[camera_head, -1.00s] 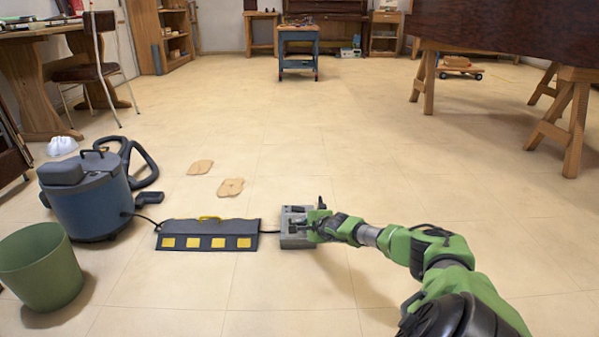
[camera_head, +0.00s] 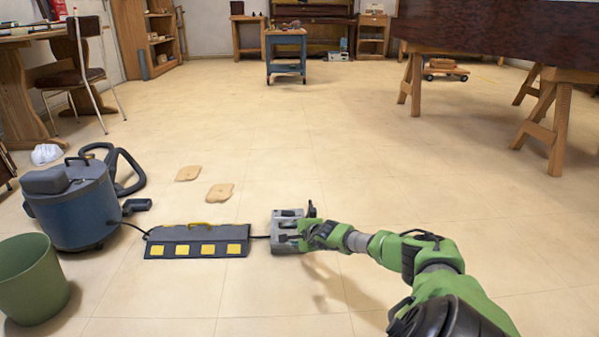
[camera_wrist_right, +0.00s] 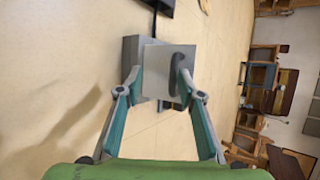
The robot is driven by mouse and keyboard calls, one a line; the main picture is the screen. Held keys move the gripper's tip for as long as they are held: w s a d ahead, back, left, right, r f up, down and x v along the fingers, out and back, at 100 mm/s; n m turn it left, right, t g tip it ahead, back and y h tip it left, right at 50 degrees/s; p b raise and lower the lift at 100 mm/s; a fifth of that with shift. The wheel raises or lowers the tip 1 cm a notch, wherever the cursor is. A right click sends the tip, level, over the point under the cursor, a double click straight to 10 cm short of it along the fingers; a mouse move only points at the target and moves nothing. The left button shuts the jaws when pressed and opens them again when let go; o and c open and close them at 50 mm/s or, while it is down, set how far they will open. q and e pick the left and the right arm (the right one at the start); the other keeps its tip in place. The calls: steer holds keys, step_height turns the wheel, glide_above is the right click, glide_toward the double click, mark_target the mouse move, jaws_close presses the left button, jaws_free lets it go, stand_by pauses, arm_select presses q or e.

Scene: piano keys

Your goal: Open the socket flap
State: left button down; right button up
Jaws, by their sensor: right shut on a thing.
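The grey socket box (camera_head: 284,230) lies on the floor, with a cable running left from it. In the right wrist view, the box (camera_wrist_right: 130,52) shows behind a light grey square plate, which looks like the flap (camera_wrist_right: 158,62), with a dark handle (camera_wrist_right: 176,68) on its right side. My right gripper (camera_head: 306,234) is at the right side of the box. In the wrist view its fingers (camera_wrist_right: 159,78) reach either side of the plate and are shut on it. The flap's exact angle is unclear. My left gripper is out of view.
A dark cable ramp (camera_head: 196,234) with yellow patches lies left of the box. A blue vacuum (camera_head: 75,210) and a green bin (camera_head: 32,290) stand further left. Two tan pads (camera_head: 220,190) lie behind. Trestles (camera_head: 555,130) stand at the right. The floor between is clear.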

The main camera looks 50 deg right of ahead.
steer(key=v, duration=1.1)
steer(key=shift+s+r, duration=0.2)
steer(key=shift+r, duration=0.05)
stand_by(0.5)
